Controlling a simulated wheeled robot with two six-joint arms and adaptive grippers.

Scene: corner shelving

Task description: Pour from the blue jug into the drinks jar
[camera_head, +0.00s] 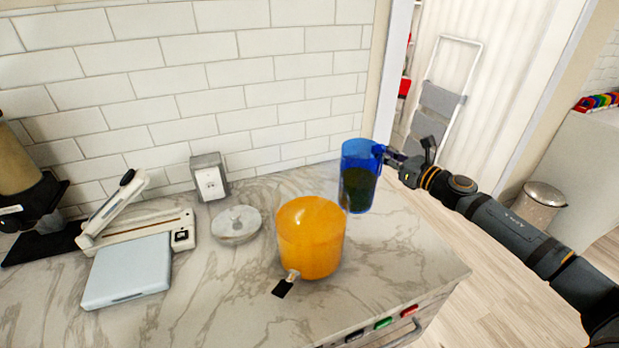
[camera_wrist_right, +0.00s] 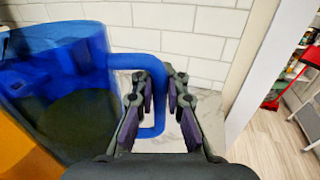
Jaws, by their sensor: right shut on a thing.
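The blue jug (camera_head: 358,180) is see-through, with dark liquid in its lower part. It is upright, just behind and to the right of the drinks jar. My right gripper (camera_head: 391,160) is shut on the jug's handle; the wrist view shows the fingers (camera_wrist_right: 158,100) around the handle, with the jug (camera_wrist_right: 65,85) to the left. The orange drinks jar (camera_head: 311,240) stands on the counter, with a tap low on its front. I cannot tell whether the jug's base touches the counter. My left gripper is not in view.
A round clear lid (camera_head: 236,224) lies left of the jar. The tiled wall (camera_head: 200,90) runs behind. The counter's right edge is close to the jug.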

